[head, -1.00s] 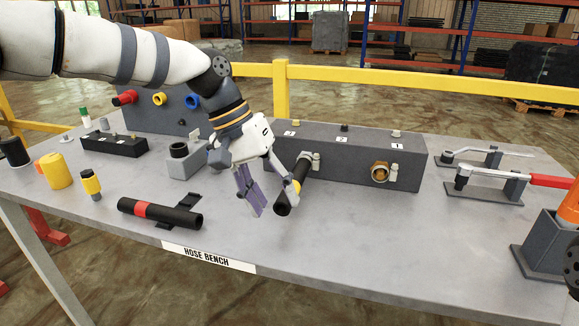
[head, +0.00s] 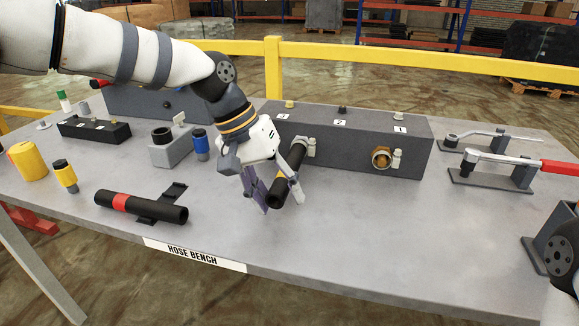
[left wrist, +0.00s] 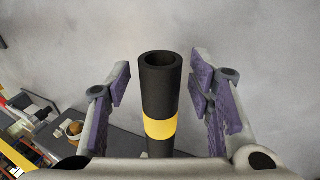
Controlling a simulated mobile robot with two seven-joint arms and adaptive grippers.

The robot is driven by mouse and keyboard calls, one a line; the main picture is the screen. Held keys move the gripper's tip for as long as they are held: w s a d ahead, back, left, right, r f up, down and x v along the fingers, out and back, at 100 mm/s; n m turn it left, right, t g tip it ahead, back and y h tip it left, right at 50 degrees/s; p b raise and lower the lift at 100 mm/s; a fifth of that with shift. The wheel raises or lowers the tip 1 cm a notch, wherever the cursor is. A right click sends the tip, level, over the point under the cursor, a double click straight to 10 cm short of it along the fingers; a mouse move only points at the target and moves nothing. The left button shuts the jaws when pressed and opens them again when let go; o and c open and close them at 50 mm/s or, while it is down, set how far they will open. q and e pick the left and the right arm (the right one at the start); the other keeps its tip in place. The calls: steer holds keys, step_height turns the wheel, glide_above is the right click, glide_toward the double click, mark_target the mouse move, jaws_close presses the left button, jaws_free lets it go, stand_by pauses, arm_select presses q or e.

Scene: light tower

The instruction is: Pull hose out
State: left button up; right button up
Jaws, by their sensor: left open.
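A black hose (head: 277,191) with a yellow band sticks out toward me from the left end of the long grey block's (head: 365,150) front face. In the left wrist view the hose (left wrist: 160,90) shows its open end and its yellow band. My left gripper (head: 281,202) is open, with its purple fingers on either side of the hose. In the left wrist view, gaps show between the hose and both fingers (left wrist: 163,85). The block has labels on top and a brass fitting (head: 381,157) at its right. My right gripper is not in view.
A loose black hose with a red band (head: 125,202) lies on a dark stand at front left. Yellow-and-black (head: 65,175) and blue (head: 201,145) cylinders stand at left. A red-handled wrench (head: 510,163) rests at right. The front middle of the bench (head: 370,235) is clear.

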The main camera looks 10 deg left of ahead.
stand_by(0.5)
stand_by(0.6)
arm_select(q)
steer(key=shift+p, duration=0.3)
steer(key=shift+c, duration=0.3)
jaws_close()
